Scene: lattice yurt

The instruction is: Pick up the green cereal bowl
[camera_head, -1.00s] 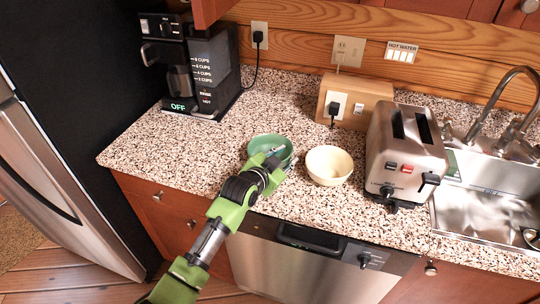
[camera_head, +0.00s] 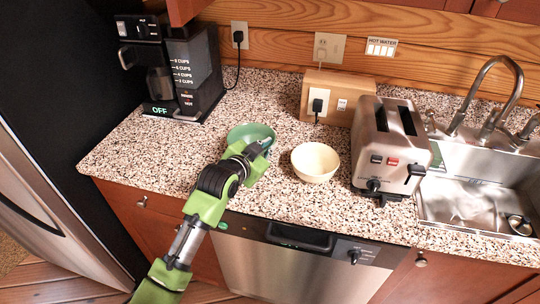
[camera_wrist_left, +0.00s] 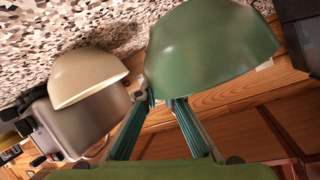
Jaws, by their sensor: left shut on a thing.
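The green cereal bowl (camera_head: 248,131) is at the counter's left part in the head view, upright, in front of the coffee maker. My left gripper (camera_head: 264,146) is at its near right rim. In the left wrist view the green bowl (camera_wrist_left: 208,48) looms large, and the two fingers of my left gripper (camera_wrist_left: 162,98) meet its rim. The gripper is shut on the bowl. The wrist partly hides the bowl's near side in the head view. I cannot tell for sure whether its base is clear of the counter. My right gripper is out of view.
A cream bowl (camera_head: 315,162) stands close to the right of the green bowl. A toaster (camera_head: 392,150) and a sink (camera_head: 480,200) are farther right. A coffee maker (camera_head: 178,75) stands at the back left. Speckled counter (camera_head: 130,150) is free at the left.

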